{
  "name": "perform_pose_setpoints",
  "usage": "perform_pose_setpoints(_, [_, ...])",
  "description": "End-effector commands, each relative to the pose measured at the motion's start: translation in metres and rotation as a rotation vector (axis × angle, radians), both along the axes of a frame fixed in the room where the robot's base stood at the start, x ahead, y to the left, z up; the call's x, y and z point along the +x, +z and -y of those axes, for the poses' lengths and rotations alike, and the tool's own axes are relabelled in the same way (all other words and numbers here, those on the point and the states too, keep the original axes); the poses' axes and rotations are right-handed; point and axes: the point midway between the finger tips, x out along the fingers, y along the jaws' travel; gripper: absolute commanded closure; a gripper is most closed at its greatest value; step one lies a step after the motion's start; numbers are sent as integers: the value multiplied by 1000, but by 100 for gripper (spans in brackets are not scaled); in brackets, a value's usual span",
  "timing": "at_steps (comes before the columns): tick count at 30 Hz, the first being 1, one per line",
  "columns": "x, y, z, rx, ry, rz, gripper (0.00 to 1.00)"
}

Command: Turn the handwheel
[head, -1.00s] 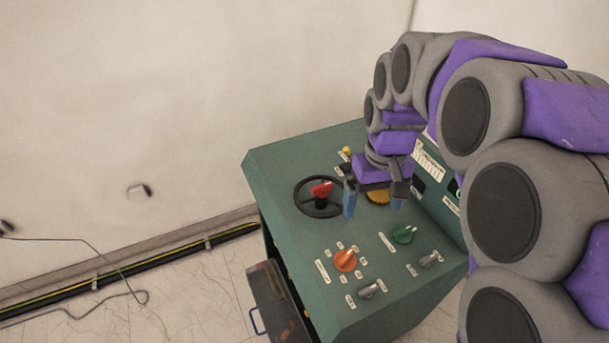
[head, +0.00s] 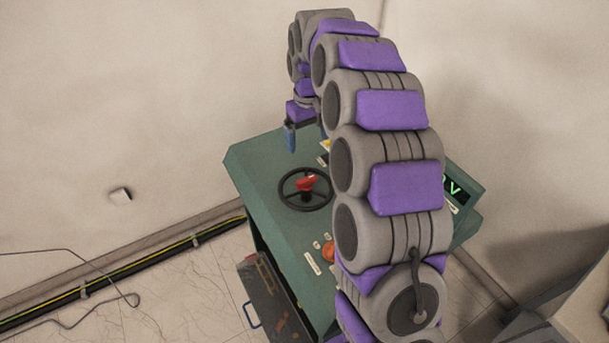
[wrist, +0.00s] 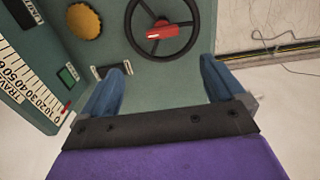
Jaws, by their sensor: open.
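The handwheel (head: 306,203) is a black spoked ring on the green cabinet's sloping top, with a red knob (head: 307,182) at its middle. In the wrist view the handwheel (wrist: 139,30) is at the top, ahead of the fingers and cut by the frame edge; its red knob (wrist: 165,32) also shows. My gripper (wrist: 160,80) is open and empty, with blue fingers spread wide. In the head view my gripper (head: 307,138) hangs above the far edge of the cabinet, behind the handwheel and apart from it; one finger is partly hidden by my arm.
The green cabinet (head: 262,172) carries an orange knob (head: 328,252), partly hidden by my arm. A yellow round knob (wrist: 84,21) and a scale plate (wrist: 28,88) show in the wrist view. Cables (head: 125,262) run along the wall.

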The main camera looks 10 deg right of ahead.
Motion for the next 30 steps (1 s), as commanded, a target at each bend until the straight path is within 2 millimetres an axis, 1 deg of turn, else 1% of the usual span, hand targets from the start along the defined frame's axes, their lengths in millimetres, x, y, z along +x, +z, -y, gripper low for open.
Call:
perform_pose_setpoints(1, [0, -12, -2, -1, 1, -2, 4])
perform_pose_setpoints(3, [-1, -27, -3, -3, 1, -6, 4])
perform_pose_setpoints(15, [-2, -106, -4, -4, 2, -8, 4])
perform_pose_setpoints(18, [-1, -122, -3, -2, 1, -3, 4])
perform_pose_setpoints(24, [-1, -142, -2, -3, 1, -2, 4])
perform_pose_setpoints(30, [0, -148, -4, -3, 1, 0, 4])
